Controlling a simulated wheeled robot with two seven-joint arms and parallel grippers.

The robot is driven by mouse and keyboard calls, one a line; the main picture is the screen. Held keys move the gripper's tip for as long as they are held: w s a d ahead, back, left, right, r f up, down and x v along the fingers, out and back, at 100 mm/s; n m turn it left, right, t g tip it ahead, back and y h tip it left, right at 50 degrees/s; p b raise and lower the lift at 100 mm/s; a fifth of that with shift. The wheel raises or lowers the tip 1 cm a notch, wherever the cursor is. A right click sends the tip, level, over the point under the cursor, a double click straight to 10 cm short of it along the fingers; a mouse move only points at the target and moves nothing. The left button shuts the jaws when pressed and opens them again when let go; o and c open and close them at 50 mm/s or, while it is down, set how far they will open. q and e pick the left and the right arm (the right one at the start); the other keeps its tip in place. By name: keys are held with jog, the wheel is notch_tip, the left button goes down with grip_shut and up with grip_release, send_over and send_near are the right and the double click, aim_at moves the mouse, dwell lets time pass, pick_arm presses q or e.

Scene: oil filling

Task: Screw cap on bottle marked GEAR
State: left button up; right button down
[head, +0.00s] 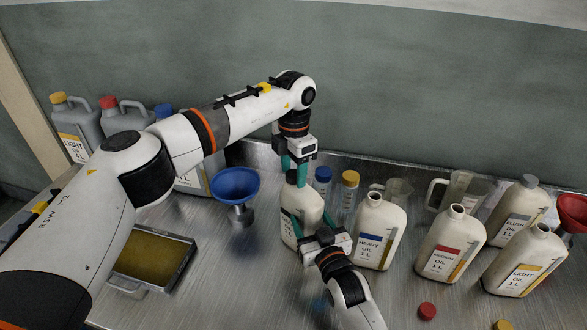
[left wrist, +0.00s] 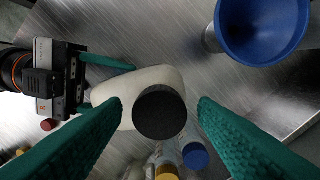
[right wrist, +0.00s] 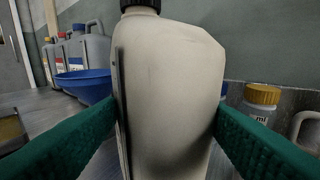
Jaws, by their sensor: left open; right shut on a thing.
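A cream bottle (head: 308,211) stands upright on the metal bench with a dark cap (head: 291,176) on its neck. Its label is partly hidden and I cannot read GEAR on it. My right gripper (right wrist: 165,125) is shut on the bottle body, a finger on each side. My left gripper (head: 294,168) points down from above the cap, fingers open. In the left wrist view the cap (left wrist: 160,113) lies between the spread fingertips, with gaps on both sides. I cannot tell how tightly the cap sits.
A blue funnel (head: 236,187) stands to the left, near a tray (head: 177,262). Open HEAVY (head: 377,229), MEDIUM (head: 450,241) and LIGHT (head: 523,259) bottles stand to the right. Small blue-capped (head: 322,181) and yellow-capped (head: 348,190) containers stand close behind. A red cap (head: 427,311) lies in front.

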pick_arm(q)
notch_tip(320, 180, up, 4)
jog(key=shift+r, duration=0.2)
jog(key=shift+c, duration=0.2)
jog(key=r+n, duration=0.1)
jog(key=n, duration=0.3)
jog(key=shift+w+r, duration=0.1)
jog(key=shift+r, duration=0.3)
jog(key=n, duration=0.1)
jog(key=r+n, duration=0.1)
jog(key=n, duration=0.2)
jog(key=shift+r+n, duration=0.35)
jog(key=shift+n, duration=0.05)
jog(key=shift+f, duration=4.05)
